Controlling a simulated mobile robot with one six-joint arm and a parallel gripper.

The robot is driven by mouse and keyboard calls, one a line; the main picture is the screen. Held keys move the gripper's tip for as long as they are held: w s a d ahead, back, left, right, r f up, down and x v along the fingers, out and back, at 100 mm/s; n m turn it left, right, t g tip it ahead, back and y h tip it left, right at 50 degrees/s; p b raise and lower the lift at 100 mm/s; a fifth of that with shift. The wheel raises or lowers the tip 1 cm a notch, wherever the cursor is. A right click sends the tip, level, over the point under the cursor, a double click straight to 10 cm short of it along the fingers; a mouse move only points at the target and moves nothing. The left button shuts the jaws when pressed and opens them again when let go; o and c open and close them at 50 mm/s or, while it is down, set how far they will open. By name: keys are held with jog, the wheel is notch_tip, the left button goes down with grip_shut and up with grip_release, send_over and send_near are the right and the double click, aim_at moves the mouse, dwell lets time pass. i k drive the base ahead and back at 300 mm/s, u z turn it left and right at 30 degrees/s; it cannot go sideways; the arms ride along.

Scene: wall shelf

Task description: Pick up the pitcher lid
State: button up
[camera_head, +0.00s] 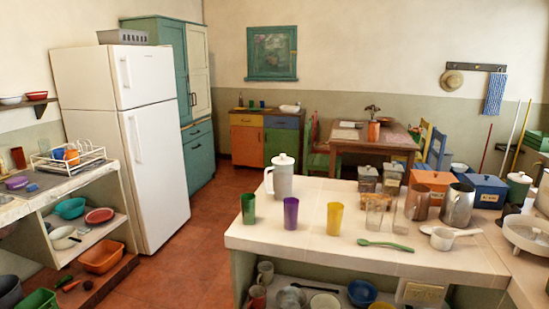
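A pale grey-white pitcher (283,183) stands upright near the left back part of the tiled counter (290,239). Its handle points left. The pitcher lid (284,160), pale with a small knob on top, sits on the pitcher's mouth. My gripper is not in this view.
Green (248,209), purple (291,213) and yellow (335,218) cups stand in front of the pitcher. A green spoon (385,245), metal jug (458,205) and several jars and canisters are to the right. Open floor (195,255) lies between this counter and the fridge (150,150).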

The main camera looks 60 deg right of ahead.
aim_at(283, 160)
jog(key=z, duration=0.15)
jog(key=i, duration=1.1)
jog(key=u, duration=0.1)
